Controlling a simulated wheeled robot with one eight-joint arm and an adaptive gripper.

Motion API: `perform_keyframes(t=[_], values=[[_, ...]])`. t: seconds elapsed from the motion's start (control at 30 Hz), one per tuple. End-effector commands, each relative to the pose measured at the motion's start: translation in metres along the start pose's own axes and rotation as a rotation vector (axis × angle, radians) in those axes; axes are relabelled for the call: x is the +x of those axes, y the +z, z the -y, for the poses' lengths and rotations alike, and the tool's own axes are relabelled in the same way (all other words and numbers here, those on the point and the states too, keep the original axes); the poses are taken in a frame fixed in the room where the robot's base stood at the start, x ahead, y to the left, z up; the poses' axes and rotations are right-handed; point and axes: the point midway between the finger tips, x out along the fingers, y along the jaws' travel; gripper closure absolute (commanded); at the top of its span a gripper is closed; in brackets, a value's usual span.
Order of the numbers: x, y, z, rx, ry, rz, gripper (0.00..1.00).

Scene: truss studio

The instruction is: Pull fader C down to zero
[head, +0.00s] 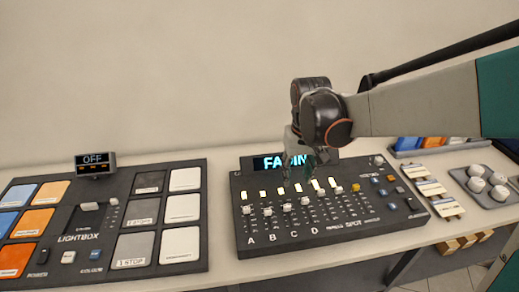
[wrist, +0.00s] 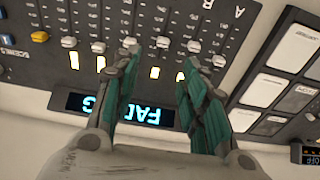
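The black fader console (head: 330,225) stands on the bench, with fader letters A, B, C and D along its front edge. The white cap of fader C (head: 287,207) sits partway up its slot; it also shows in the wrist view (wrist: 163,42). My gripper (head: 303,172) is over the back part of the console, pointing down. In the wrist view my gripper (wrist: 162,60) is open, with its fingertips apart on either side of fader C's cap in the picture. No contact shows, and the height gap is hard to tell.
The caps of fader B (wrist: 195,46) and fader D (wrist: 130,42) are close by. The display (head: 268,163) glows blue behind, partly hidden by my gripper. A lightbox panel (head: 120,185) is at the left; a grey tray with white knobs (head: 483,183) is at the right.

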Motion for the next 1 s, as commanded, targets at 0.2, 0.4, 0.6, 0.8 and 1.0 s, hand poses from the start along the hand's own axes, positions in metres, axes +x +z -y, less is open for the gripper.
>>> perform_keyframes(t=[0.2, 0.4, 0.6, 0.8, 1.0], values=[[0.02, -0.02, 0.007, -0.009, 0.001, 0.069, 0.6], [0.032, -0.022, 0.009, -0.011, 0.002, 0.084, 0.6], [0.061, -0.019, 0.009, -0.011, 0.002, 0.083, 0.6], [0.102, -0.016, 0.008, -0.01, 0.002, 0.083, 0.6], [0.137, -0.013, 0.008, -0.01, 0.002, 0.083, 0.6]])
